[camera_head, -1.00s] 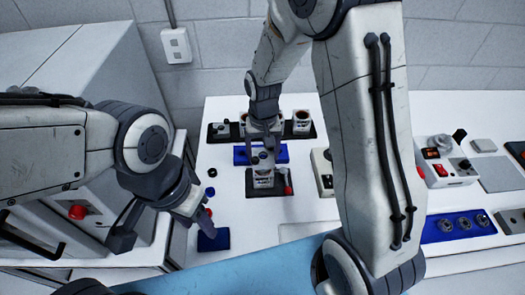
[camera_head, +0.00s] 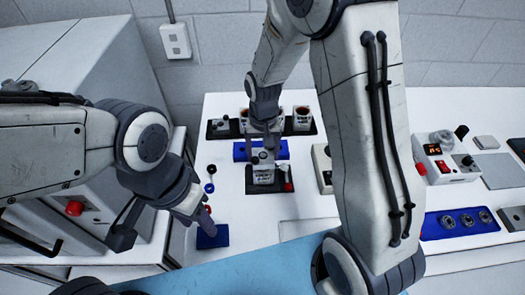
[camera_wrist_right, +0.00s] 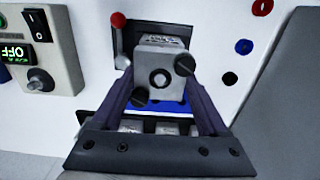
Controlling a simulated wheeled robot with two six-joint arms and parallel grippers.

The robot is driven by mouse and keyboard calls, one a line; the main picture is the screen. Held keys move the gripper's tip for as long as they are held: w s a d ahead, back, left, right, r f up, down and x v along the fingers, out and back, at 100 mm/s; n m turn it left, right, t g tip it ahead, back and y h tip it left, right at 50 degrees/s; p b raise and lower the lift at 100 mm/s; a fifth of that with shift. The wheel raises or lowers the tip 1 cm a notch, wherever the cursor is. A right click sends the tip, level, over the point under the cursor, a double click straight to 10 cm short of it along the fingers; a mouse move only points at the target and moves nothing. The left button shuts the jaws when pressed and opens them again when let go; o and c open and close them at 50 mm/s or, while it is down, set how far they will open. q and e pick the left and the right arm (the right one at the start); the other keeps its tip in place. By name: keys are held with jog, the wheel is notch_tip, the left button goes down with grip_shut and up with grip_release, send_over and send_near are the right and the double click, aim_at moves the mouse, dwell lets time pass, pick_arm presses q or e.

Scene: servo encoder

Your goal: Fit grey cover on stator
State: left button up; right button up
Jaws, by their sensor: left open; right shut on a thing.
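My right gripper (camera_head: 264,138) is shut on the grey cover (camera_wrist_right: 160,70), a squarish piece with a dark round hole in its middle. In the head view the cover (camera_head: 263,157) is at the top of a pale block, seemingly the stator (camera_head: 264,177), standing in a dark fixture (camera_head: 291,180). Whether the cover is seated or just above it I cannot tell. In the right wrist view the right fingers (camera_wrist_right: 157,72) flank the cover, which hides the stator. My left gripper (camera_head: 203,215) is open and empty, left of the fixture.
A red-knobbed lever (camera_wrist_right: 117,20) stands beside the fixture. A blue holder (camera_head: 241,152) and a dark tray (camera_head: 313,125) with parts lie behind. Small rings (camera_head: 210,188) and a blue pad (camera_head: 213,237) are at the left. A control box (camera_head: 323,168) stands to the right.

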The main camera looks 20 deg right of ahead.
jog(key=shift+f, duration=0.2)
dwell(0.3)
jog(key=shift+f+b, duration=0.6)
jog(key=shift+f, duration=0.15)
jog(key=o, duration=1.4)
jog(key=shift+r, duration=0.15)
notch_tip(320, 180, up, 9)
jog(key=p, duration=0.7)
jog(key=shift+p, duration=0.4)
jog(key=shift+f, duration=0.2)
